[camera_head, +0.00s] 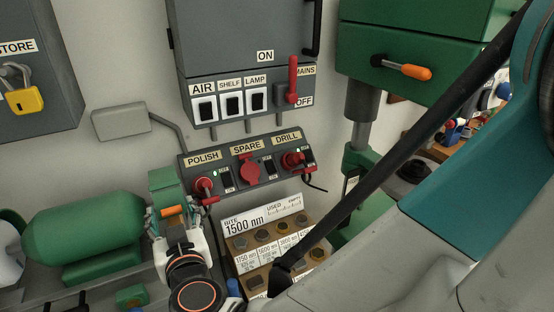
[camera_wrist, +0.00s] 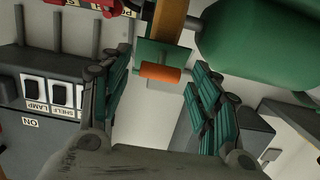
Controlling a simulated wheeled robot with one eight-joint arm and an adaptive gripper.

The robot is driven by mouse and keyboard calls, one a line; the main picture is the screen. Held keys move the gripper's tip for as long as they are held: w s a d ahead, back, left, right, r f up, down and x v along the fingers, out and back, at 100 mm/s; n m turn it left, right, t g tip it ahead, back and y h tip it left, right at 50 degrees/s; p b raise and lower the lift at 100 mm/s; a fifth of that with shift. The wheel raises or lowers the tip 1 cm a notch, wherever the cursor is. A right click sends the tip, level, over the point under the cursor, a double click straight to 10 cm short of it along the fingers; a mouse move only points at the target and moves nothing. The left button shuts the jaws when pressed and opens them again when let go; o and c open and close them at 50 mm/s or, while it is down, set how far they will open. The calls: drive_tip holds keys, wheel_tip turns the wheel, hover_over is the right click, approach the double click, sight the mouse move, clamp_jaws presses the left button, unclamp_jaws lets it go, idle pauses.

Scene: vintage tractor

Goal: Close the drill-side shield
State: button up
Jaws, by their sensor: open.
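The drill-side shield (camera_head: 168,183) is a green plate at the right end of the green bench grinder (camera_head: 85,228), at left in the head view. It carries an orange tab (camera_head: 173,211). In the wrist view the green plate (camera_wrist: 150,50) and its orange tab (camera_wrist: 160,73) lie between my fingers. My gripper (camera_head: 168,222) is open, with one finger on each side of the tab and visible gaps to both. In the wrist view my gripper (camera_wrist: 158,75) holds nothing. The shield's hinge and exact angle are hard to tell.
A switch panel with red plugs (camera_head: 250,168) is on the wall right of the shield. A labelled wooden bit rack (camera_head: 265,243) stands right of my gripper. The green drill press (camera_head: 430,45) with an orange-tipped handle (camera_head: 410,71) stands further right.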

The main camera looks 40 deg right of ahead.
drive_tip(key=v, duration=0.7)
drive_tip(key=shift+s, duration=0.2)
drive_tip(key=shift+a, duration=0.1)
idle(0.5)
drive_tip(key=shift+s+d+f+n+g+y, duration=0.45)
drive_tip(key=shift+d+f+n+g+y, duration=0.3)
drive_tip(key=shift+g, duration=0.65)
drive_tip(key=shift+s+d+f+n+g+y, duration=0.5)
drive_tip(key=shift+g+y, duration=0.4)
drive_tip(key=shift+g, duration=0.5)
drive_tip(key=shift+s+d+f+n+g+y, duration=0.5)
drive_tip(key=shift+d+g+y, duration=0.3)
drive_tip(key=shift+g, duration=0.6)
drive_tip(key=shift+w+a, duration=0.1)
